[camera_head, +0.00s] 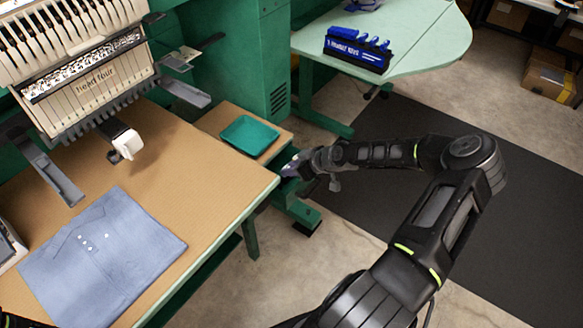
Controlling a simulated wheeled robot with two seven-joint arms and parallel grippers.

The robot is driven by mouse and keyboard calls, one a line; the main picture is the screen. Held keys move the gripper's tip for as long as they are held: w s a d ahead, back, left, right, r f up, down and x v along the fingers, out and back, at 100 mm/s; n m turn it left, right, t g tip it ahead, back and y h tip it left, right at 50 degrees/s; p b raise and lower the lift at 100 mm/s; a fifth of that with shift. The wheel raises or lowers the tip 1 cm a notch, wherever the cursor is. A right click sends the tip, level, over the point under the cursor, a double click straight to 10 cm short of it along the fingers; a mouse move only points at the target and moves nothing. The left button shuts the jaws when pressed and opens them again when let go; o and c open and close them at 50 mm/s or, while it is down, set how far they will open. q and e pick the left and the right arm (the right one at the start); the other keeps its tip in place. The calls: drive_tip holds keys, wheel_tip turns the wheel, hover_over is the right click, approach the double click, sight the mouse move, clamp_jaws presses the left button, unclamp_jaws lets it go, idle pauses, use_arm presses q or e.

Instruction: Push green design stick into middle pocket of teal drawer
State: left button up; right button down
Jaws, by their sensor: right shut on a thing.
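My right gripper (291,168) is at the right side of a small wood-topped stand, just past the corner of the large table. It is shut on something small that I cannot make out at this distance. I cannot pick out the green design stick. A teal drawer and its pockets do not show clearly; the area beside the stand is partly hidden by my gripper. My left gripper is out of view; only a bit of my left arm shows at the bottom left corner.
A shallow teal tray (249,136) lies on the stand. A folded blue shirt (100,262) lies on the large brown table (185,180), under an embroidery head (85,75). A pale green table (430,35) at the back holds a black rack with blue items (358,48).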

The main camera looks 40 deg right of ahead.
drive_tip(key=c, duration=1.1)
unclamp_jaws()
drive_tip(key=v, duration=0.7)
drive_tip(key=shift+s+d+r, duration=0.1)
drive_tip(key=shift+s+r, duration=0.15)
